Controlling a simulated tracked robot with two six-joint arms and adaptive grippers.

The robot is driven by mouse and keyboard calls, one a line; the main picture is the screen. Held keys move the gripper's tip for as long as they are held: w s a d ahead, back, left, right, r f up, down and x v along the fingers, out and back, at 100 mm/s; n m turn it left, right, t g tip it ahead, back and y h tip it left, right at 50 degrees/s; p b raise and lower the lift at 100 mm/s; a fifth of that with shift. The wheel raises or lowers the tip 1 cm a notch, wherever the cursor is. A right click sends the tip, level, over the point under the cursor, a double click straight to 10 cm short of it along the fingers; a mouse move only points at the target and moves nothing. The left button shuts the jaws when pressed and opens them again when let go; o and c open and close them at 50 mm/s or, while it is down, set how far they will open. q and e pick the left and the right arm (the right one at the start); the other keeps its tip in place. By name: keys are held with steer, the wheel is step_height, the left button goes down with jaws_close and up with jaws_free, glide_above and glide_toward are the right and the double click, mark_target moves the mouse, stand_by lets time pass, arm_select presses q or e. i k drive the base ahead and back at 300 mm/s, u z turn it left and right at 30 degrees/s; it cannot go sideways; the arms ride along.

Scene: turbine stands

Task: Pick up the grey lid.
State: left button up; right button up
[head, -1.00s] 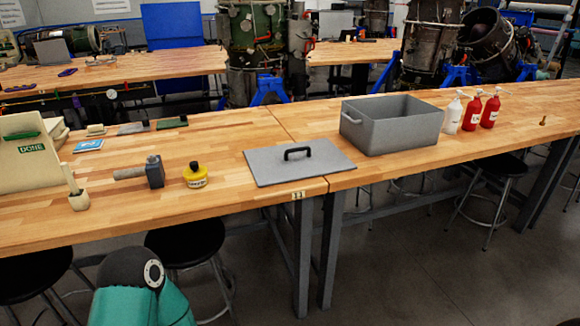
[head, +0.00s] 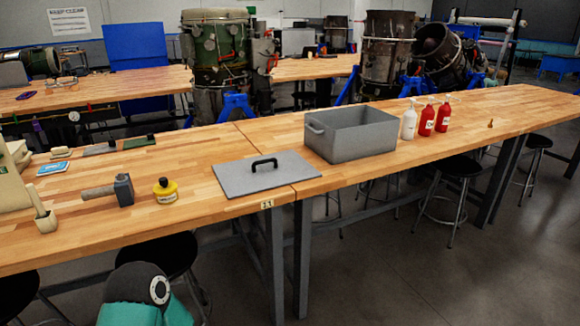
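The grey lid (head: 235,179) is a flat rectangular plate with a black handle (head: 264,163) on top. It lies flat on the wooden workbench near its front edge, over the seam between two tabletops. Nothing is holding it. An open grey bin (head: 358,141) stands just right of and behind the lid. A teal and black part of my arm shows at the bottom left, well below and apart from the lid. Neither of my grippers is in the picture.
Left of the lid are a yellow jar (head: 165,191), a hammer (head: 123,190) and a mortar with pestle (head: 44,219). A white bottle (head: 409,120) and red bottles (head: 427,118) stand right of the bin. Stools (head: 455,165) sit under the bench. The bench in front of the bottles is clear.

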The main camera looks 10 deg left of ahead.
mark_target(238, 179)
steer(key=z, duration=0.2)
steer(key=i, duration=1.4)
steer(key=u, duration=0.5)
